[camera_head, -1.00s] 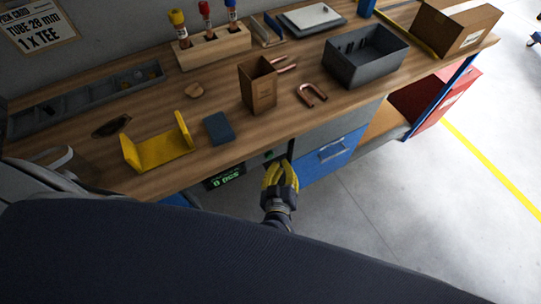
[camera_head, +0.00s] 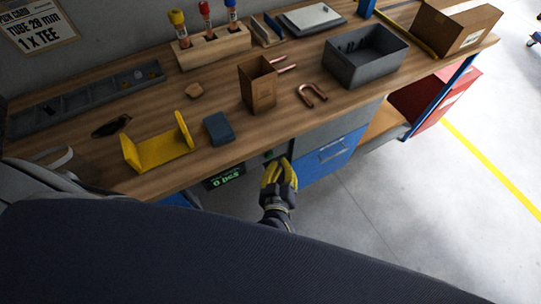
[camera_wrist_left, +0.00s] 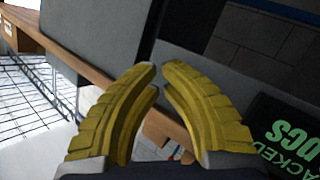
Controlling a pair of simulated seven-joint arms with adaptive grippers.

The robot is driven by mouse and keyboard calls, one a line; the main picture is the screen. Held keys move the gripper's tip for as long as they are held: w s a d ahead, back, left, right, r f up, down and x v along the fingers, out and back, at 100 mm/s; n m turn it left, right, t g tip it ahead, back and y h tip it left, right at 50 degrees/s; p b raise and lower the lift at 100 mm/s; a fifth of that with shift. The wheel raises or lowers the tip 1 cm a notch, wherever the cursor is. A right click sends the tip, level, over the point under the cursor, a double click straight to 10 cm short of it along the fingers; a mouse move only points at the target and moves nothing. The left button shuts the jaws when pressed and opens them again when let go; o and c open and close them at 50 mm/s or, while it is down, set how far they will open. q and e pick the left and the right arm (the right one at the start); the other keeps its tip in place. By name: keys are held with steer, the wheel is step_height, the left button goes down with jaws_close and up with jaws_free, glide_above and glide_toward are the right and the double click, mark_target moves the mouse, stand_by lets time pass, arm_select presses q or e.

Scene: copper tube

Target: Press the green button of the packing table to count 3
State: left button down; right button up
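The packing table (camera_head: 225,160) has a panel under its front edge. A small green button (camera_head: 268,155) shows on it, just above and left of my left gripper's fingertips. The green-lit display (camera_head: 224,179) on the left reads "0 pcs"; its edge shows in the left wrist view (camera_wrist_left: 287,135). My left gripper (camera_head: 281,162) is in front of the panel, empty. Its yellow fingertips (camera_wrist_left: 160,66) are drawn together with only a narrow gap in the left wrist view. The button cannot be made out there, and I cannot tell any contact. My right gripper is not in view.
On the tabletop are a yellow bracket (camera_head: 158,150), a blue block (camera_head: 218,129), a cardboard box (camera_head: 257,88), a copper U-tube (camera_head: 311,96) and a grey bin (camera_head: 366,61). A blue drawer (camera_head: 331,157) lies right of the gripper. The floor ahead is clear.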

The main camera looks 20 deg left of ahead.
arm_select(q)
steer(key=shift+w+a, duration=0.7)
stand_by(2.1)
steer(key=shift+s+d, duration=0.7)
steer(key=shift+s+d, duration=0.1)
steer(key=shift+s+d, duration=1.65)
steer(key=shift+d, duration=0.05)
steer(key=c, duration=2.1)
jaws_free()
jaws_close()
